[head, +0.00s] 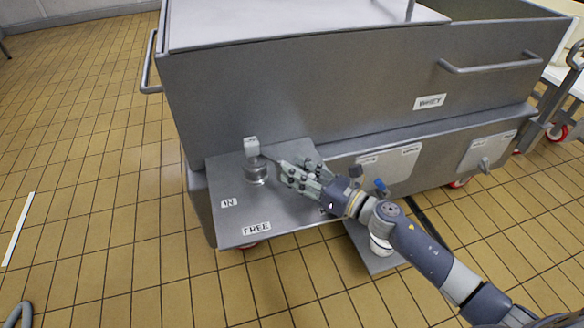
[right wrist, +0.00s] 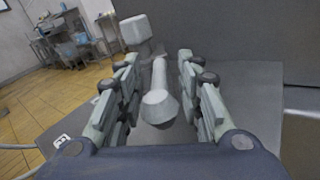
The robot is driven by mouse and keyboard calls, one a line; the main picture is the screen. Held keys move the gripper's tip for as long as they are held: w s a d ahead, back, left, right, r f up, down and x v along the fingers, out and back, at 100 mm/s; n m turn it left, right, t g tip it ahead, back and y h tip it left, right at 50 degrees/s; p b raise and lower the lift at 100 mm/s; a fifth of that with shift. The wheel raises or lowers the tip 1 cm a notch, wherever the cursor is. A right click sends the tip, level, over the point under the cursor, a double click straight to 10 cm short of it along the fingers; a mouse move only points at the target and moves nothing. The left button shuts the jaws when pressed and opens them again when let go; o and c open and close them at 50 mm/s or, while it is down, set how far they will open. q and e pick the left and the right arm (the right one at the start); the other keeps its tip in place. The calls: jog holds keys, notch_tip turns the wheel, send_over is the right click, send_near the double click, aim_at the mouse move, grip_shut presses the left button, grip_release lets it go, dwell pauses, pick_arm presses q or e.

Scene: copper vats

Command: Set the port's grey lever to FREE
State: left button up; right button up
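The port (head: 257,172) is a round metal fitting with a pale block on top, standing on a grey metal shelf (head: 230,181). Its grey lever (right wrist: 159,104) points from the port towards my right wrist camera. My right gripper (head: 290,172) is open at the right side of the port. In the right wrist view its fingers (right wrist: 158,62) stand on both sides of the lever, with gaps visible at each side. An IN label (head: 229,203) is at the shelf's left and a FREE label (head: 256,228) at its front edge. Another label is mostly hidden by my right arm. My left gripper is out of view.
A large steel vat (head: 300,90) marked WHEY (head: 430,102) rises right behind the shelf. A blue-handled valve (head: 380,185) is close to my right wrist. Tiled floor lies open to the left and in front.

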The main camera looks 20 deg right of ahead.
jog(key=shift+x, duration=1)
grip_shut()
